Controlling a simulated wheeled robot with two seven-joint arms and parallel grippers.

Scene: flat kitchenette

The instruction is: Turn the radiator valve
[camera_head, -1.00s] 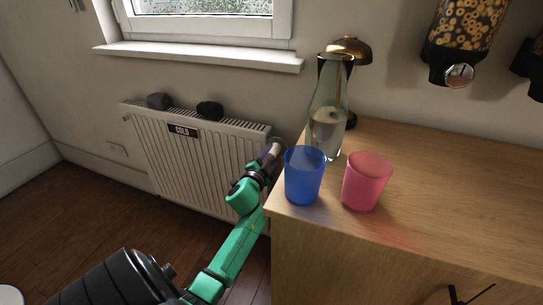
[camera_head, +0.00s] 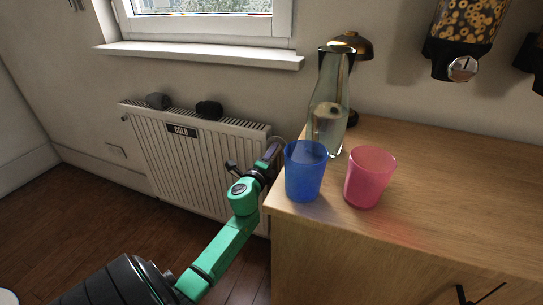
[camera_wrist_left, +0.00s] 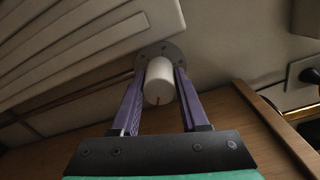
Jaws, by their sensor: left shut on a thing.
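The white radiator (camera_head: 190,160) stands against the wall under the window, with a dark "COLD" label (camera_head: 182,130) on its front. In the left wrist view the white cylindrical valve knob (camera_wrist_left: 159,82) sits in front of a round grey plate. The purple fingers of my left gripper (camera_wrist_left: 157,92) are on both sides of the knob and shut on it. In the head view my left gripper (camera_head: 272,152) is at the radiator's right end, beside the cabinet, and the knob is hidden there. My right gripper is not in view.
A wooden cabinet (camera_head: 440,190) stands close to the right of my left arm. A blue cup (camera_head: 305,172) is at its near left edge, with a pink cup (camera_head: 369,178) and a glass bottle (camera_head: 329,105) nearby. Two dark lumps (camera_head: 208,110) lie on the radiator.

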